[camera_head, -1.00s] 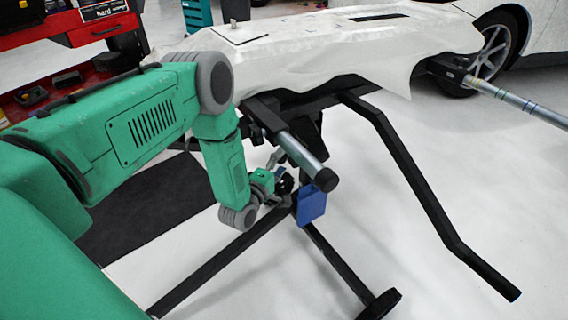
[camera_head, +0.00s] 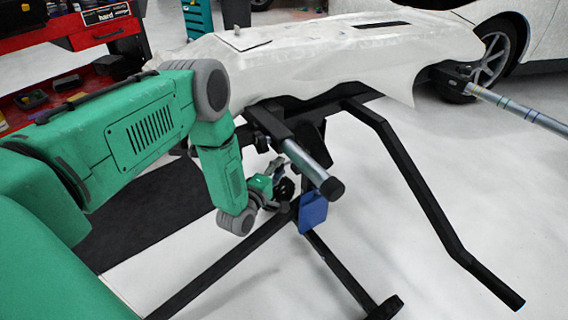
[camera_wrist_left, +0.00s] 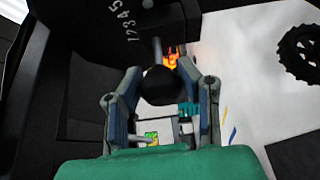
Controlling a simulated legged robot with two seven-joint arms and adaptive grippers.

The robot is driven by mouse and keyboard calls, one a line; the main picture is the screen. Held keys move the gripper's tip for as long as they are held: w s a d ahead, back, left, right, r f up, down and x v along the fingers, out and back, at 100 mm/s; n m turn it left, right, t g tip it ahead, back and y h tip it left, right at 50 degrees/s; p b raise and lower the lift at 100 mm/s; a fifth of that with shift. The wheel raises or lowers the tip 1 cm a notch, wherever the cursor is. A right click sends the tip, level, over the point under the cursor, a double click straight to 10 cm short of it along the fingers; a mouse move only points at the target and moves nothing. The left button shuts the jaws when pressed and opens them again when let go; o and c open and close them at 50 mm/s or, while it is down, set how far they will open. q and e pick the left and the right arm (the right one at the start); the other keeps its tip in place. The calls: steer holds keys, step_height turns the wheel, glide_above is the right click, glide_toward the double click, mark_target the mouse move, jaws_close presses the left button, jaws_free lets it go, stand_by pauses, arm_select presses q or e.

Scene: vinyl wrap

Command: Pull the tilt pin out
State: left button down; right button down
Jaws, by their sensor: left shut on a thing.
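The tilt pin has a round black knob (camera_wrist_left: 160,84) and a thin metal shaft (camera_wrist_left: 157,50), seen in the left wrist view. The shaft runs up to a dark plate (camera_wrist_left: 130,30) marked with numbers. My left gripper (camera_wrist_left: 162,92) has its two fingers on either side of the knob and is shut on it. In the head view my left gripper (camera_head: 278,187) is small and partly hidden, low beside the black stand (camera_head: 294,208), under the covered panel. I cannot tell how far the shaft sits in the plate. My right gripper is not in view.
A white-wrapped panel (camera_head: 330,60) lies on top of the stand. A grey bar with a black end (camera_head: 318,175) and a blue block (camera_head: 313,210) are close to my gripper. A bent black bar (camera_head: 420,200) extends right. A red tool cart (camera_head: 100,35) stands at the left.

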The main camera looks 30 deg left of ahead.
arm_select(q)
steer(key=shift+s+a, duration=0.35)
steer(key=shift+a, duration=0.3)
steer(key=shift+f, duration=0.1)
steer(key=c, duration=1.4)
jaws_free()
steer(key=o, duration=0.3)
steer(key=shift+s, duration=0.1)
steer(key=shift+a+f, duration=0.1)
steer(key=shift+a, duration=0.05)
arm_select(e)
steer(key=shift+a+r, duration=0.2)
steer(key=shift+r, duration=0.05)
arm_select(q)
steer(key=s+d, duration=0.1)
steer(key=s, duration=1.1)
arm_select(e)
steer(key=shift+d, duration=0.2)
arm_select(q)
steer(key=shift+w, duration=0.1)
